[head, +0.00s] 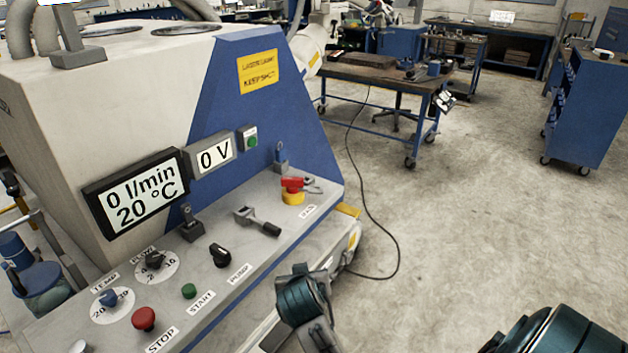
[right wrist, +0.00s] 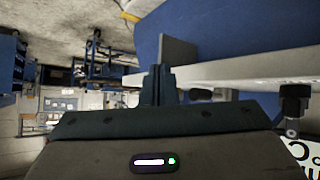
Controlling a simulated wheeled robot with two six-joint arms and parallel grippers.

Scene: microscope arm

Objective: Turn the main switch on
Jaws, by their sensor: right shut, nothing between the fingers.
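The main switch, a red handle on a yellow round base (head: 292,197), sits at the far right end of the sloping control panel (head: 232,281) in the head view. A small printed label lies in front of it. I cannot make out the switch in the right wrist view. My right gripper (right wrist: 159,84) is shut and empty, with its fingers together in the right wrist view. In the head view, part of my right arm is in front of the panel's front edge, below the switch and apart from it; the fingertips are not clear there. My left gripper is out of view.
Near the switch are a grey lever with a black grip (head: 258,222) and a padlock-like part (head: 280,156). A black knob (head: 220,255), green button (head: 189,291) and red stop button (head: 144,319) are further left. The displays (head: 133,190) read 0 l/min, 20 °C and 0 V. Open floor lies right.

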